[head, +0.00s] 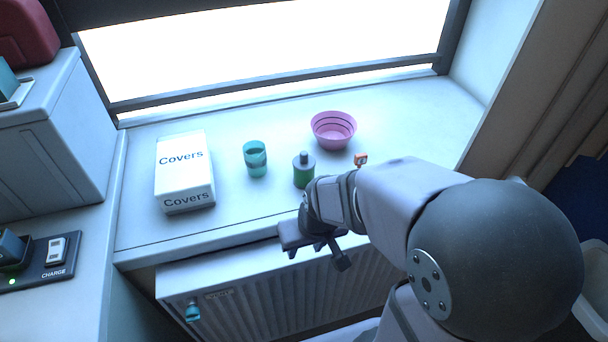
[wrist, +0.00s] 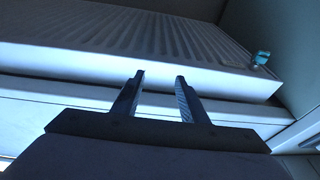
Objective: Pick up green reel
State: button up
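The green reel (head: 303,174) stands upright on the white sill. It looks like a short green cylinder with a grey top and a dark knob. My gripper (head: 318,257) is in front of and below it, near the sill's front edge and over the radiator. In the wrist view my gripper (wrist: 160,78) is open, with two dark fingers apart and nothing between them. The reel does not show in the wrist view. My wrist is close to the reel's lower right in the head view; whether they touch cannot be told.
On the sill (head: 420,120) are a teal cup (head: 256,160), a pink bowl (head: 334,130), a small orange item (head: 361,159) and a white Covers box (head: 184,170). A ribbed radiator (head: 250,300) with a teal valve (head: 192,312) is below. Window bars (head: 280,86) stand behind.

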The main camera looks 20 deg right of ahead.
aim_at(304, 154)
jog(key=w+t+b, duration=0.1)
jog(key=w+t, duration=0.1)
jog(key=w, duration=0.3)
jog(key=w+r+t+b, duration=0.1)
jog(key=w+t+b, duration=0.1)
jog(key=w, duration=0.3)
jog(key=w+t+b, duration=0.2)
jog(key=w+t, duration=0.1)
jog(key=w, duration=0.1)
jog(key=shift+w+a+r+h, duration=0.2)
jog(key=shift+w+a+h, duration=0.1)
jog(key=shift+w+a, duration=0.1)
jog(key=shift+w+d+r+m+t+h+b, duration=0.6)
jog(key=shift+w+d+m+t+h+b, duration=0.4)
jog(key=shift+h, duration=0.65)
jog(key=shift+w+d+r+m+t+h+b, duration=0.6)
jog(key=shift+w+d+m+h+b, duration=0.5)
jog(key=shift+h, duration=0.5)
jog(key=shift+w+d+r+m+t+h+b, duration=0.55)
jog(key=shift+w+d+m+t+h+b, duration=0.5)
jog(key=shift+h, duration=0.6)
jog(key=shift+a+m, duration=0.15)
jog(key=shift+m, duration=0.1)
jog(key=p+x, duration=0.1)
jog(key=x, duration=0.6)
jog(key=shift+w+f, duration=0.15)
